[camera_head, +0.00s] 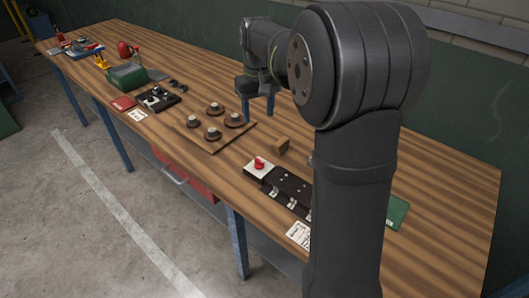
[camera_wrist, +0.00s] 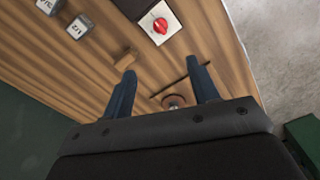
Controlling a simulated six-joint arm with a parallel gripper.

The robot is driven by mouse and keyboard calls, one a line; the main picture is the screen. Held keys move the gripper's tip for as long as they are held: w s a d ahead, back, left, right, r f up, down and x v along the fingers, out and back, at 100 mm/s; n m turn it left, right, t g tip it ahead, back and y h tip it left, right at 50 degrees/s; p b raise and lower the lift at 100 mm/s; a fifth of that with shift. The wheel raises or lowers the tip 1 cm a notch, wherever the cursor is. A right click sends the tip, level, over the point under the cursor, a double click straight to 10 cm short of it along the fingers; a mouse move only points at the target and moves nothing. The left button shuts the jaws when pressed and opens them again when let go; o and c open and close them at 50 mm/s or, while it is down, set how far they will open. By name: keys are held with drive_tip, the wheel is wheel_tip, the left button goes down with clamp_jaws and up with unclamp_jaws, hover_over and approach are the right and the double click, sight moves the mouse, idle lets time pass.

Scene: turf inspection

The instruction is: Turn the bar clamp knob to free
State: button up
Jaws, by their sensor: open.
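A red knob (camera_head: 259,163) stands on a white plate (camera_head: 252,172) at the left end of a dark panel (camera_head: 290,186). In the wrist view the red knob (camera_wrist: 160,27) is near the top, beyond my fingertips. I cannot tell whether this is the bar clamp knob; its label is too small to read. My gripper (camera_head: 258,112) is above the table, behind the red knob in the head view. Its two blue fingers, seen in the wrist view (camera_wrist: 161,68), are apart with nothing held. My gripper does not touch the red knob.
A wooden board (camera_head: 212,150) carries several round dark knobs (camera_head: 211,134). A wooden block (camera_head: 281,144) lies near the panel. Grey weights (camera_wrist: 79,26) show in the wrist view. A green box (camera_head: 127,76) and a red object (camera_head: 124,50) stand farther left. My arm hides the panel's right part.

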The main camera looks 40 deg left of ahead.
drive_tip(key=m, duration=1.3)
approach(259, 160)
wheel_tip(259, 160, down, 8)
drive_tip(key=shift+f, duration=0.25)
drive_tip(key=c, duration=1)
